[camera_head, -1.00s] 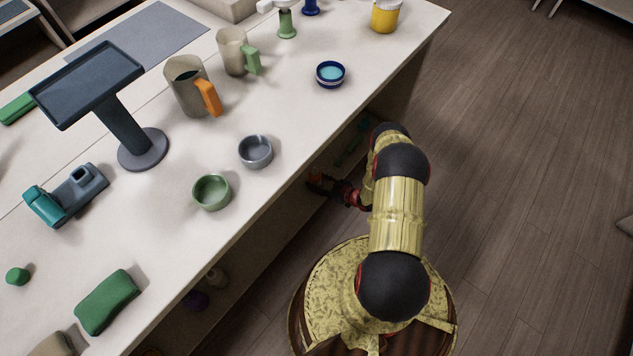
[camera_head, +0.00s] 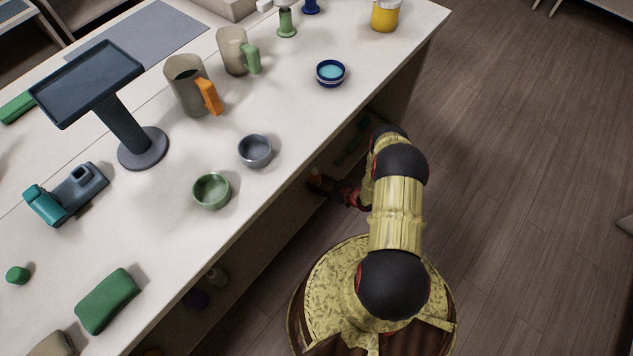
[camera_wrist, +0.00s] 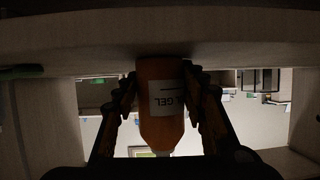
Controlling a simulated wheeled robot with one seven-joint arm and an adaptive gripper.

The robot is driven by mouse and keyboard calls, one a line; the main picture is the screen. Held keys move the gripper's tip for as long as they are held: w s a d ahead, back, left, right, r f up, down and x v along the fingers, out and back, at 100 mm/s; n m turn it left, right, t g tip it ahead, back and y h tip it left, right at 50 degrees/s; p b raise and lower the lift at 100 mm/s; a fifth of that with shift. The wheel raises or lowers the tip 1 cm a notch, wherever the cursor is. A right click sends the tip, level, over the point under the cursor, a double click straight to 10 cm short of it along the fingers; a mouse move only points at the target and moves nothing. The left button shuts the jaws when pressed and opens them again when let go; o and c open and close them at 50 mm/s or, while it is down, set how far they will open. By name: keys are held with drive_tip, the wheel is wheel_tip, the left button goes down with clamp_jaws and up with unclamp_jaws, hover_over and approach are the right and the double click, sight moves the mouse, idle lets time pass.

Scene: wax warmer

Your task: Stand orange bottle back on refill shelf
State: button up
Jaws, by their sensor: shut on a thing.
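The orange bottle (camera_wrist: 161,127) with a white "GEL" label is in the middle of the wrist view, its lettering upside down there. My gripper (camera_wrist: 161,84) is shut on it, one dark finger on each side. The bottle's wide end meets or nearly meets the pale shelf surface (camera_wrist: 85,42) across the top of that view; I cannot tell whether it touches. In the head view my gripper (camera_head: 326,185) is under the counter's front edge, with a small bit of the orange bottle (camera_head: 316,173) showing beside it. The rest is in shadow.
The white counter (camera_head: 285,215) overhangs the shelf space. A green bowl (camera_head: 211,191) and a grey bowl (camera_head: 255,151) sit near its edge. A green item (camera_head: 352,142) is on the shelf to the right.

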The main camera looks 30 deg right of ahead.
drive_tip(key=o, duration=0.9)
drive_tip(key=shift+s+d, duration=0.1)
idle(0.3)
drive_tip(key=shift+p+v, duration=0.95)
drive_tip(key=shift+v, duration=2.8)
drive_tip(key=shift+s+r, duration=0.1)
drive_tip(key=shift+v, duration=6)
